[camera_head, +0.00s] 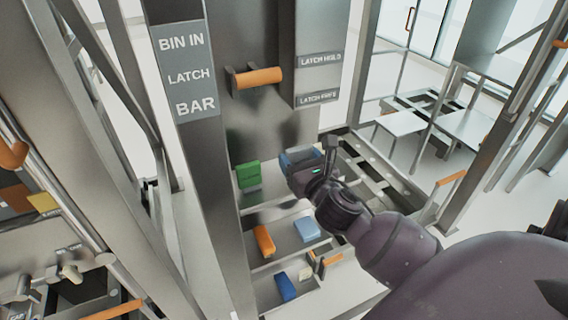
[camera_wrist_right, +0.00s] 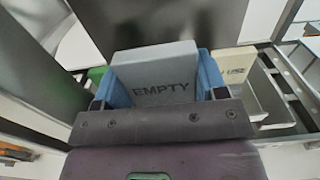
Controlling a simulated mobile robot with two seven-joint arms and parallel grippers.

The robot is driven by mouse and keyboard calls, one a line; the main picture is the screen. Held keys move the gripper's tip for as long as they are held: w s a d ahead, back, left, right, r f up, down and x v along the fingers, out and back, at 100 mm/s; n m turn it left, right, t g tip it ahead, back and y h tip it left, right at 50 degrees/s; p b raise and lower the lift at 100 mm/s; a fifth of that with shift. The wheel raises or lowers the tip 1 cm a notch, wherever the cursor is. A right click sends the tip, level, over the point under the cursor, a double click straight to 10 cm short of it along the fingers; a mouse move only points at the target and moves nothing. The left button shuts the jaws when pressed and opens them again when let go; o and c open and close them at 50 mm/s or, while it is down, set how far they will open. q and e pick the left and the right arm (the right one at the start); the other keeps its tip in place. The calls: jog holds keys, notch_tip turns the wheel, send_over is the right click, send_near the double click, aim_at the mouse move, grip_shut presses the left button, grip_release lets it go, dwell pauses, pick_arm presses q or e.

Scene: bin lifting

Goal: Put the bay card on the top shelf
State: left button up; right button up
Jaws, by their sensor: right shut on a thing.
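My left gripper is not in view.
Below stand grey compartments with an orange block (camera_head: 264,241), a blue block (camera_head: 306,229) and another blue block (camera_head: 285,287). A dark post with a BIN IN LATCH BAR sign (camera_head: 187,72) stands left. An orange handle (camera_head: 258,78) juts from the back panel. A cream block (camera_wrist_right: 234,62) stands right of the card.

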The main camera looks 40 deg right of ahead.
jog(key=w+f, duration=0.1)
jog(key=w, duration=0.1)
jog(key=w+d+f+b, duration=0.1)
jog(key=w, duration=0.1)
jog(key=w+f+b, duration=0.1)
jog(key=w, duration=0.2)
jog(key=shift+d, duration=0.35)
jog(key=shift+f, duration=0.25)
notch_tip(320, 180, down, 4)
jog(key=shift+b, duration=1.05)
jog(key=shift+w, duration=0.15)
jog(key=shift+r, duration=0.2)
jog(key=shift+f, duration=0.15)
jog(key=o, duration=0.9)
jog(key=shift+c, duration=0.2)
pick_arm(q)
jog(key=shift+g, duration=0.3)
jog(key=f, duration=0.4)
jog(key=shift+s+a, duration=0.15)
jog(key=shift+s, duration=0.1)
pick_arm(e)
jog(key=shift+o, duration=0.4)
